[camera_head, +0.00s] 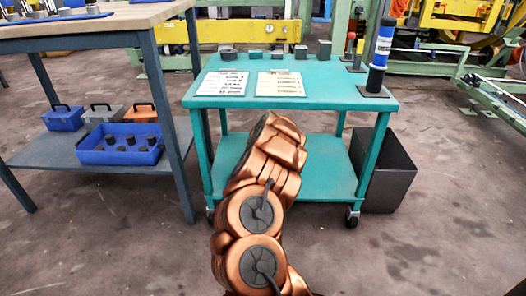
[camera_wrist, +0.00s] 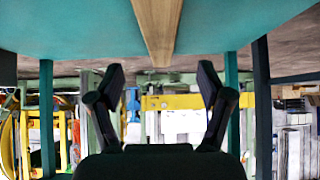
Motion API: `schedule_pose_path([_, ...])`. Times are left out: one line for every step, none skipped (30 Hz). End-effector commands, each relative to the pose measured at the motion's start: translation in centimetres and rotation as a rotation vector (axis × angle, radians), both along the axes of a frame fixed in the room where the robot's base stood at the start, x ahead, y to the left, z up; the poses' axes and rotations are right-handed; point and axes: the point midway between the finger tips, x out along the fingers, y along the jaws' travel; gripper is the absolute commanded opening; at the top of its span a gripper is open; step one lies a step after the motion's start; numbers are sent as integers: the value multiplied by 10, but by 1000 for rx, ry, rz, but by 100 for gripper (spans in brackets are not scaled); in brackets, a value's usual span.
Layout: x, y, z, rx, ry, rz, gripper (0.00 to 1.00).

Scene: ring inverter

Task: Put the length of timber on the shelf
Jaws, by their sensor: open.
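The length of timber (camera_wrist: 158,28) shows in the wrist view, which looks upside down. It appears to lie lengthwise on the teal lower shelf (camera_wrist: 60,25), its far end at or slightly past the shelf's far edge. My gripper (camera_wrist: 162,72) is open and empty, its two dark fingers spread on either side of the timber's line. They do not visibly touch it. In the head view my copper arm reaches over the lower shelf (camera_head: 325,170) of the teal trolley and hides the timber and gripper.
The teal trolley top (camera_head: 325,95) holds papers, small dark blocks and a blue-white cylinder (camera_head: 381,50). A dark bin (camera_head: 385,170) stands right of the trolley. A workbench (camera_head: 90,25) with blue crate (camera_head: 120,145) stands left. The front floor is clear beside my arm.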

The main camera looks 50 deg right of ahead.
Motion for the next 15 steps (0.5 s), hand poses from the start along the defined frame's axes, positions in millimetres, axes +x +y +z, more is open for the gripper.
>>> schedule_pose_path([0,2,6,-1,-6,0,79])
schedule_pose_path([-1,3,7,-2,-6,1,79])
schedule_pose_path([-2,4,9,-2,-5,1,79])
schedule_pose_path([-3,5,10,-1,-5,0,79])
schedule_pose_path([-4,6,11,-2,-4,-1,79])
schedule_pose_path([-5,7,12,-2,-4,0,79])
schedule_pose_path([-6,8,13,-1,-4,-1,79])
schedule_pose_path([-7,9,14,0,-3,-3,79])
schedule_pose_path([-8,10,15,0,-3,-2,79])
schedule_pose_path([-8,11,15,0,-3,-1,79])
schedule_pose_path([-8,12,16,0,-2,0,79])
schedule_pose_path([-9,13,16,1,-1,0,79])
schedule_pose_path([-10,13,15,2,0,0,79])
schedule_pose_path([-10,13,15,2,0,0,79])
schedule_pose_path([-11,14,15,2,0,0,79])
